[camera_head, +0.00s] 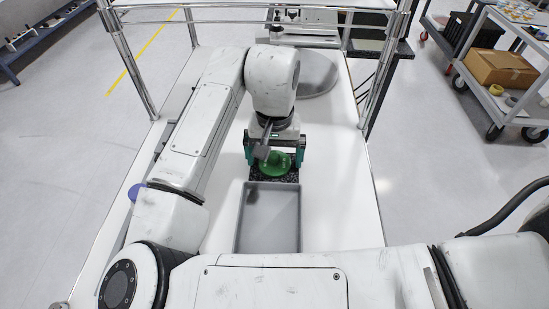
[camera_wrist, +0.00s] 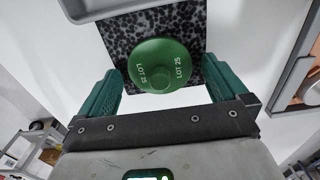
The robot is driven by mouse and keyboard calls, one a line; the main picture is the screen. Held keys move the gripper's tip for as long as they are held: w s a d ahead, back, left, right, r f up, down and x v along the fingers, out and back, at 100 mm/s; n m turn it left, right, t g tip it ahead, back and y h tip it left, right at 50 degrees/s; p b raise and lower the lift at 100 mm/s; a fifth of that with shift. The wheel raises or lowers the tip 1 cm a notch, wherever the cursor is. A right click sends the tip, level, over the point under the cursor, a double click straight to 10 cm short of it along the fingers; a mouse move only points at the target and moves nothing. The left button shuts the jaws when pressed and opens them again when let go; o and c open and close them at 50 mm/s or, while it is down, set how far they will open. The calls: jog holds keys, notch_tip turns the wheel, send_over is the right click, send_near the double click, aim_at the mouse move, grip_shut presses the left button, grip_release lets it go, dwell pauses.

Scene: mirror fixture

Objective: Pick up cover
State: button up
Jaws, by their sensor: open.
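The cover (camera_head: 276,163) is a round green disc with a raised knob. It lies on a black speckled square plate (camera_head: 262,178) on the white table. In the wrist view the cover (camera_wrist: 160,55) shows "LOT 25" lettering, and the speckled plate (camera_wrist: 125,30) is beneath it. My gripper (camera_head: 274,156) is above the cover, with its teal fingers apart on its left and right sides. The wrist view shows my gripper (camera_wrist: 163,68) open, the cover between and beyond the fingers. I see no finger touching the cover.
A shallow grey tray (camera_head: 240,243) stands just in front of the plate. A grey rounded object (camera_head: 318,72) lies behind my gripper to the right. A metal frame post (camera_head: 385,65) rises at the table's right side. White table (camera_head: 340,200) right of the tray is clear.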

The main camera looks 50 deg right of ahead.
jog(key=shift+f, duration=0.1)
jog(key=shift+c, duration=0.3)
jog(key=c, duration=0.9)
jog(key=shift+o, duration=0.2)
jog(key=shift+r, duration=0.2)
